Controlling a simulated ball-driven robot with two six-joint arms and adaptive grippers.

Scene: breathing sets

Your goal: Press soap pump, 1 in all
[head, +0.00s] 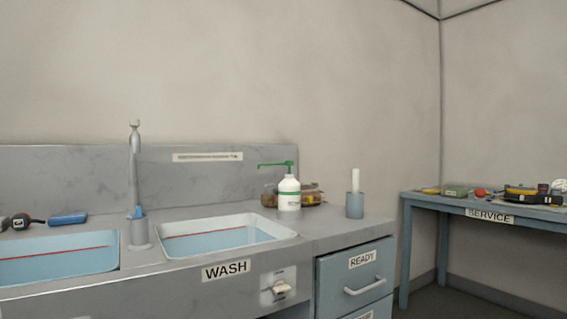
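A white soap bottle (289,196) with a green pump head (276,165) stands upright on the grey counter, just behind the right corner of the right-hand sink. Its green spout points left. No gripper or arm of mine shows in the head view, so nothing touches the pump.
The right sink (215,236), labelled WASH, and the left sink (55,257) hold water. A tall faucet (136,185) stands between them. A brown container (312,195) sits behind the bottle, and a blue cup (355,205) stands to its right. A service table (425,200) is at far right.

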